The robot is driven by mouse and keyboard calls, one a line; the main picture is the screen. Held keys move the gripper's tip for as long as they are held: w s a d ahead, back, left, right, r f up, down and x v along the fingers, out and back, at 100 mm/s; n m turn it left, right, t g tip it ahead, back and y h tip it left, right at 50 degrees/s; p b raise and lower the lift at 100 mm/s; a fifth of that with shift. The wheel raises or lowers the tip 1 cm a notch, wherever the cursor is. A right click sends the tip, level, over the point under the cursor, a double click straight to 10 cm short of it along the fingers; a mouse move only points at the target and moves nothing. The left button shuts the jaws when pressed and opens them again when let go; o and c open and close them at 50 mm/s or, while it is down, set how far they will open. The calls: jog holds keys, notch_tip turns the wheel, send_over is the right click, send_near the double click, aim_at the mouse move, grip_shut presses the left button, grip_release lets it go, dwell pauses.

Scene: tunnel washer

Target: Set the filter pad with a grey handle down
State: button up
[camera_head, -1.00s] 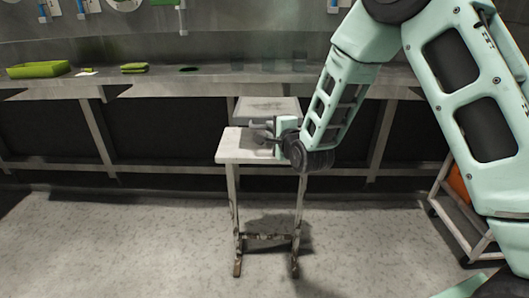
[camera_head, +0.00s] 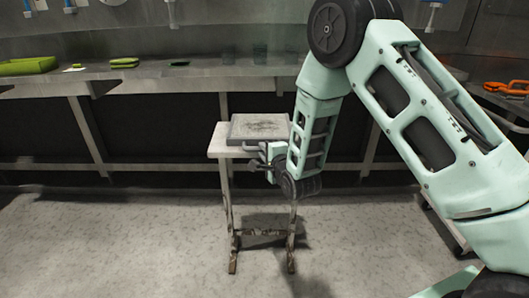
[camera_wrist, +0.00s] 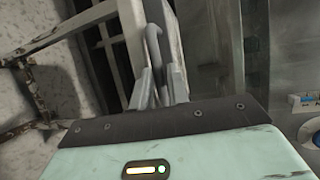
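The filter pad (camera_head: 258,128) is a flat grey square with a darker, stained top face. It lies level over the top of a small white table (camera_head: 217,146); I cannot tell if its underside touches the top. Its grey handle is on the near side, and in the wrist view the curved handle (camera_wrist: 153,42) runs down between the two grey fingers. My gripper (camera_head: 264,163) is at the near edge of the table, its fingers closed around the handle (camera_wrist: 161,88).
A long metal counter (camera_head: 150,80) runs behind the table, with a green tray (camera_head: 28,66) and a small green pad (camera_head: 124,62) on it. An orange object (camera_head: 508,89) lies on a surface at the far right. The floor (camera_head: 110,235) in front is clear.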

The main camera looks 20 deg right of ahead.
jog(key=shift+o, duration=1.2)
jog(key=s+d+r, duration=0.1)
jog(key=s+r, duration=0.1)
jog(key=s, duration=0.9)
jog(key=s+a+r+n+g+y, duration=0.2)
jog(key=s+a+r+n+g, duration=0.1)
jog(key=s+a+n+g, duration=0.8)
jog(key=s+d+r+n+g+h, duration=0.1)
jog(key=s+r+n+g, duration=0.1)
jog(key=s+n, duration=0.5)
jog(key=s+d+r+n+g+h, duration=0.1)
jog(key=s+r+n+g+h, duration=0.1)
jog(key=s+n, duration=0.5)
jog(key=s+r+g, duration=0.1)
jog(key=s, duration=0.5)
jog(key=shift+f, duration=0.1)
